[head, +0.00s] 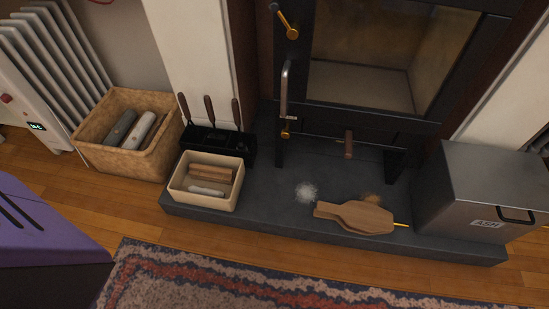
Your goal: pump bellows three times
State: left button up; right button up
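The wooden bellows (358,217) lie flat on the dark stone hearth (270,212), in front of the stove. Their handle end points left and a thin yellow nozzle (402,225) points right, toward the ash box. The boards look close together, but I cannot tell how far open they are. Neither of my grippers shows in the head view.
The black stove (375,115) with a glass door stands behind the hearth. A metal ash box (470,190) is at the right. A cream tray (207,200), a black tool holder (215,142) and a wicker basket (100,155) are at the left. A patterned rug (230,285) lies in front.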

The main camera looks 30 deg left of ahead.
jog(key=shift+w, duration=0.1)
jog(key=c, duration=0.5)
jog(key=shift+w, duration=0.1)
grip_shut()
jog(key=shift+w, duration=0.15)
